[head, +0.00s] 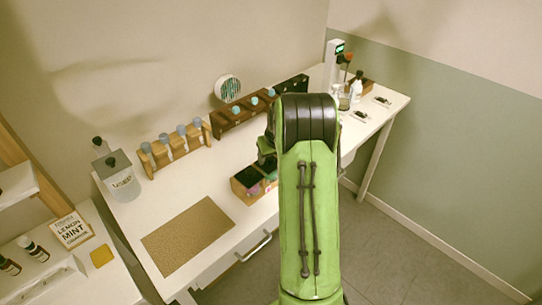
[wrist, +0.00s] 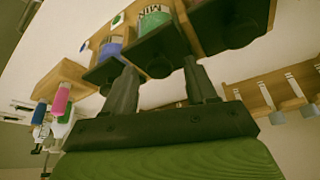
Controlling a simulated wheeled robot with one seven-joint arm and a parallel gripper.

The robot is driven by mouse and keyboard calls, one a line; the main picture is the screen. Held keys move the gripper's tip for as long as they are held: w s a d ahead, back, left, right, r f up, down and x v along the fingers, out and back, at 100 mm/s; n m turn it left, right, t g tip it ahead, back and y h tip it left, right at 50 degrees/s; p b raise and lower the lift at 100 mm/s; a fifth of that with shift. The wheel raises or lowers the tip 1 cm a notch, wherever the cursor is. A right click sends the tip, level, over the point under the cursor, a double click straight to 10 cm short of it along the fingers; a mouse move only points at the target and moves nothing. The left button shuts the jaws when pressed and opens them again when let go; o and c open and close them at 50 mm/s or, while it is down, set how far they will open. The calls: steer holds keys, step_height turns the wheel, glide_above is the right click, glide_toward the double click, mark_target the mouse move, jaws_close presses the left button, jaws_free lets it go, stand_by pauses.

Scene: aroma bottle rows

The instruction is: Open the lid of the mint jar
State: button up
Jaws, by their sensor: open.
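The mint jar (wrist: 153,18), with a green body and a label reading "MIN", stands in a wooden holder in the wrist view. Its dark lid (wrist: 160,46) with a round knob (wrist: 159,67) looks closed. My gripper (wrist: 160,68) is open, its two fingers apart on either side of that knob. I cannot tell whether they touch it. In the head view the holder (head: 241,193) is partly hidden by my arm, and the mint jar cannot be made out there.
In the wrist view, a blue jar (wrist: 110,48) with a dark lid (wrist: 103,74) and another dark lid (wrist: 232,22) flank the mint jar closely. A bottle rack (head: 163,160) stands behind. The brown mat (head: 188,236) is bare.

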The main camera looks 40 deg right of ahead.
steer(key=shift+c, duration=0.5)
jaws_close()
